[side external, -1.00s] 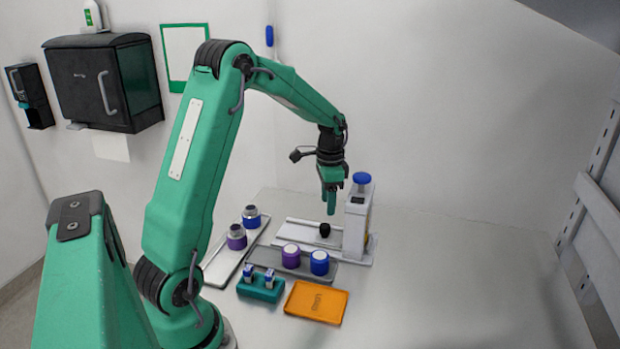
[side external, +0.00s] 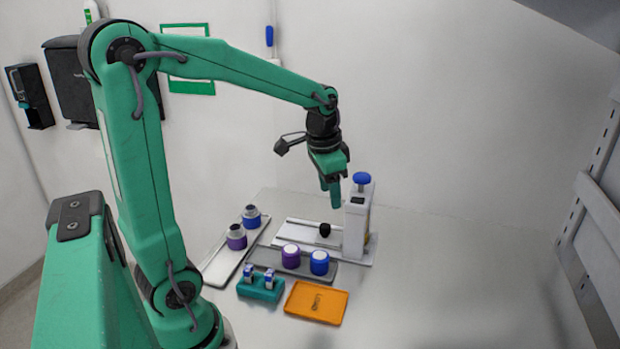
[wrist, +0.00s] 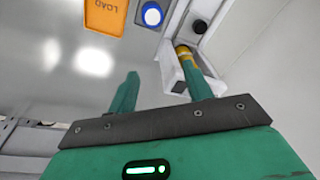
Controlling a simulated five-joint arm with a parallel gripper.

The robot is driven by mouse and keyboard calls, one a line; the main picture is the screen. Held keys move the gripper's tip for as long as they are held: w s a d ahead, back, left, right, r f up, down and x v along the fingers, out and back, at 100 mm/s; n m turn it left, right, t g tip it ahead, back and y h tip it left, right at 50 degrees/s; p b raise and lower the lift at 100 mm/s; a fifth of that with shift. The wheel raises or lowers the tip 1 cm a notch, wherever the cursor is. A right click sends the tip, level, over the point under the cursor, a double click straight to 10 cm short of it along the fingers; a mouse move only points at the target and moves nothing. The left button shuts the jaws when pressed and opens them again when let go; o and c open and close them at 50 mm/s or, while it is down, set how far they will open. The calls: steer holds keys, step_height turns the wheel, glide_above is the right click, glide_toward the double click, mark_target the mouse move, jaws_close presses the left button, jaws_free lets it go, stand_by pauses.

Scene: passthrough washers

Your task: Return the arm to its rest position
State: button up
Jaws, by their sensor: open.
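My gripper (side external: 333,192) hangs above the bench just left of the white press-like device (side external: 357,225) with its blue knob. Its green fingers point down, and I see nothing held between them. In the wrist view my gripper (wrist: 160,85) has its two fingers well apart, with bare bench between them. The right finger there overlaps the white device (wrist: 170,72) with its yellow part. From the side I cannot tell whether a finger touches the device. My arm is bent, with its elbow high at the left.
A grey tray (side external: 268,262) holds a purple jar (side external: 291,256) and a blue jar (side external: 319,262). A pale tray (side external: 222,268) holds two more jars. A teal block (side external: 261,289) holds small vials. An orange LOAD plate (side external: 317,302) lies in front. The bench is clear at right.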

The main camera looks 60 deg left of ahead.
steer(key=s+d+r+n+t, duration=0.2)
steer(key=s+d+r+t, duration=0.1)
steer(key=s+d, duration=0.6)
steer(key=s, duration=0.3)
steer(key=shift+s+d+r+t+h, duration=0.15)
steer(key=shift+s+r+t+h, duration=0.05)
steer(key=shift+r+t+h, duration=0.1)
steer(key=shift+c, duration=0.4)
stand_by(0.4)
